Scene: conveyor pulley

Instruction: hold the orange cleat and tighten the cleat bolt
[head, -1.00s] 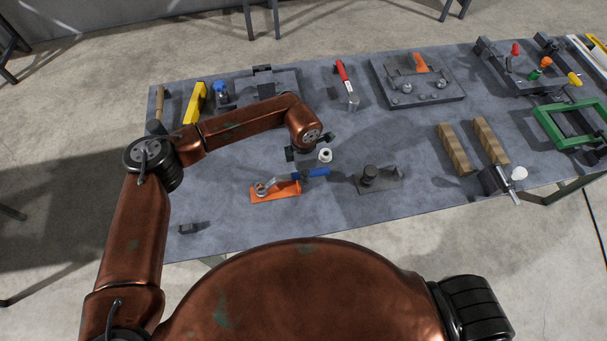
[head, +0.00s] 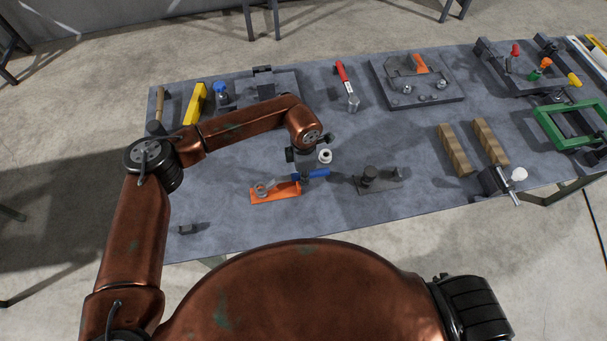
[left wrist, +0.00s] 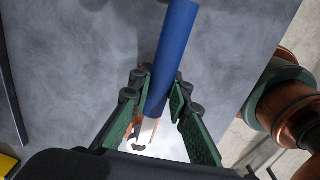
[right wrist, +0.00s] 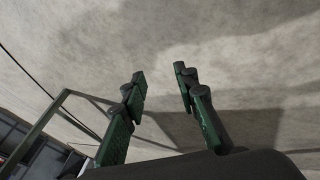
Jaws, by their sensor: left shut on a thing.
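The orange cleat (head: 275,196) lies flat on the grey bench in the head view. A wrench with a blue handle (head: 317,173) lies over it, its ring end (head: 262,188) at the cleat's left part, where the bolt head cannot be made out. My left gripper (head: 303,168) is down at the handle, right of the cleat. In the left wrist view it (left wrist: 160,94) is shut on the blue handle (left wrist: 173,45). My right gripper (right wrist: 160,73) is open and empty in the right wrist view, over the floor; nothing holds the cleat.
A dark block with a round post (head: 378,178) sits to the right, then wooden blocks (head: 455,150). A red-handled tool (head: 345,85) lies behind.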

